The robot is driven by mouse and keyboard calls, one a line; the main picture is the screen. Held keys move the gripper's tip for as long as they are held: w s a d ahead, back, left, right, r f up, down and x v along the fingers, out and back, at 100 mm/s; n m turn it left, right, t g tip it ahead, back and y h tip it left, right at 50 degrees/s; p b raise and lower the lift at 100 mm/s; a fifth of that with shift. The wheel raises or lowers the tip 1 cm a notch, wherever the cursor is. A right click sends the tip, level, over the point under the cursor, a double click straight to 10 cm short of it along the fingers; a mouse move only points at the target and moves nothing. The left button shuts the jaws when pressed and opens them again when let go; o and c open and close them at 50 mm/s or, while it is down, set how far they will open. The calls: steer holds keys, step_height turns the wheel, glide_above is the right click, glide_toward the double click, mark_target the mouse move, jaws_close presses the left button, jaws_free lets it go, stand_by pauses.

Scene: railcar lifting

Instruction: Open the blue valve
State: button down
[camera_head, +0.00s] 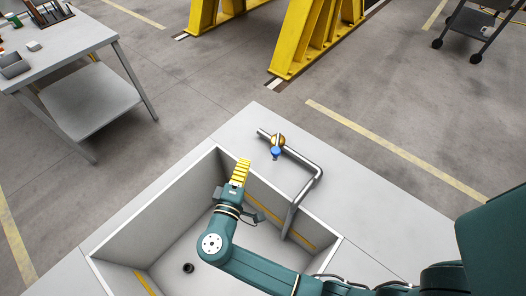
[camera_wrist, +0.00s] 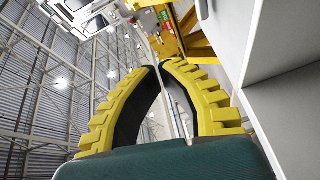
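The blue valve handle (camera_head: 276,153) sits on a brass valve body (camera_head: 278,140) in the head view. The body is on a grey metal pipe (camera_head: 304,165) that runs over the light top of a sunken box, then bends down into it. My gripper (camera_head: 241,168) is to the left of and a little below the valve in the picture, apart from it, with its yellow fingers pointing up the picture. In the wrist view, the fingers (camera_wrist: 160,66) come close together at the tips, with a gap further down and nothing seen held. The valve is not recognisable there.
A grey table (camera_head: 92,37) with small items stands at the upper left. Yellow steel supports (camera_head: 312,35) stand at the back, and a dark cart (camera_head: 478,25) is at the upper right. The box wall (camera_head: 165,205) rises left of my gripper. Open floor lies beyond the box.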

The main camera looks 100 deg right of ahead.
steer(key=s+d, duration=0.4)
steer(key=s, duration=0.2)
steer(key=shift+d+f+b, duration=0.35)
steer(key=shift+f, duration=0.05)
steer(key=shift+s+a, duration=0.35)
steer(key=shift+s, duration=0.2)
